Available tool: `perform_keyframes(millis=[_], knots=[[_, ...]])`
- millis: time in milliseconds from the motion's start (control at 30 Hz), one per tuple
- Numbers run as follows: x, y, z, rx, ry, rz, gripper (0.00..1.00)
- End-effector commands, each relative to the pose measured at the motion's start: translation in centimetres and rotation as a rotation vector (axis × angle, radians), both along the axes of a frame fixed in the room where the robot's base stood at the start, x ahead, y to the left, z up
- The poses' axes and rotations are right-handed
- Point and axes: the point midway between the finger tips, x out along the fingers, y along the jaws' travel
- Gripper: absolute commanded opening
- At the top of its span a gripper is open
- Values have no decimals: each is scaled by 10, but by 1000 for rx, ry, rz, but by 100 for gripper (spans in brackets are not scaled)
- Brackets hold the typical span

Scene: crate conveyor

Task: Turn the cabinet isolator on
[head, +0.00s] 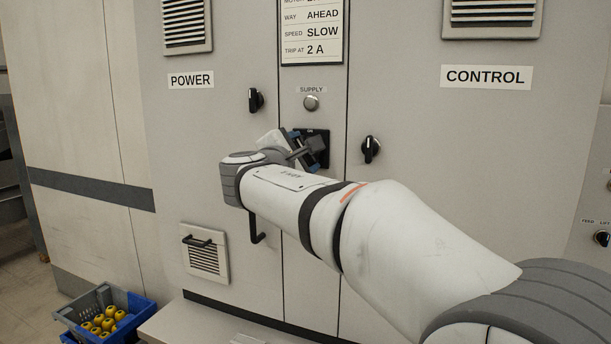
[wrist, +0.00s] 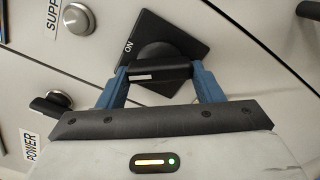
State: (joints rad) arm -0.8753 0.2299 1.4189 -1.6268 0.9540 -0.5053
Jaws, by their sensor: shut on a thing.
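The isolator is a black rotary handle (wrist: 168,72) on a square black plate (wrist: 182,35) on the cabinet front. In the head view, the plate (head: 322,135) shows partly behind my gripper (head: 306,150). Any other marking on the plate is hidden.
A round SUPPLY lamp (head: 311,102) sits above the isolator. A black door handle (head: 256,230) juts out below my wrist.

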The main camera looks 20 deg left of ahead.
Motion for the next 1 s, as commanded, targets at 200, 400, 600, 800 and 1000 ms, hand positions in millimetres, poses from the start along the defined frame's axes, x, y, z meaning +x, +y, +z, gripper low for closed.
perform_keyframes(millis=[200, 400, 600, 800, 1000], knots=[[0, 0, -6, 202, -16, -1, 37], [1, 1, -4, 366, -28, -1, 37], [1, 1, -2, 489, -36, -2, 37], [1, 0, 0, 562, -42, -2, 37], [1, 0, 1, 596, -44, -2, 37]])
